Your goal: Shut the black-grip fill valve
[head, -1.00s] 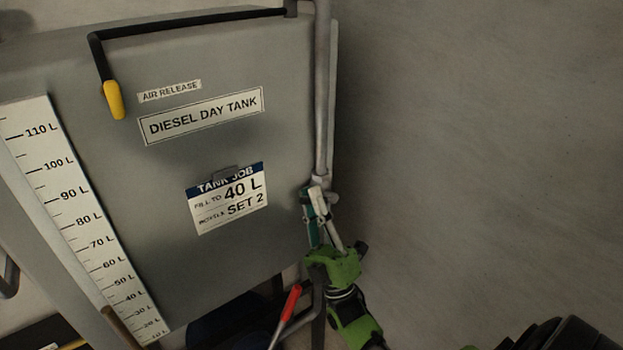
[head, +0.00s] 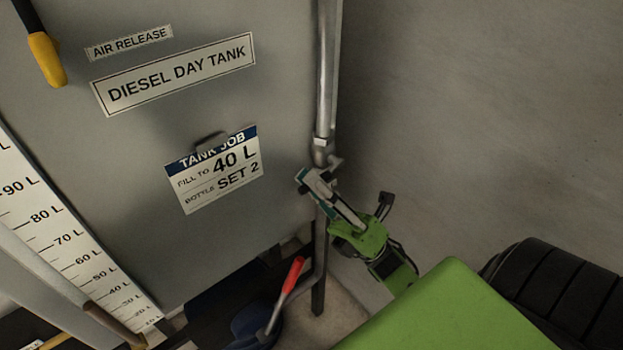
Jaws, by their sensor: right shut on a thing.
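The fill pipe (head: 327,70) runs down the right edge of the grey diesel day tank (head: 95,215), with a fitting (head: 322,150) at its lower end. My right gripper (head: 317,185) is just below that fitting, tilted, with its green body to the lower right. Its jaws are shut on what appears to be the fill valve's handle. The fingers hide the handle, and I cannot make out its black grip or its exact angle. My left gripper is not in view.
A red-grip lever (head: 296,273) is low beside the tank, left of my right gripper. A yellow-grip lever (head: 46,60) hangs at upper left. A card (head: 215,172) reads fill to 40 L, set 2. A litre scale (head: 60,235) is at left. Bare wall (head: 480,110) fills the right.

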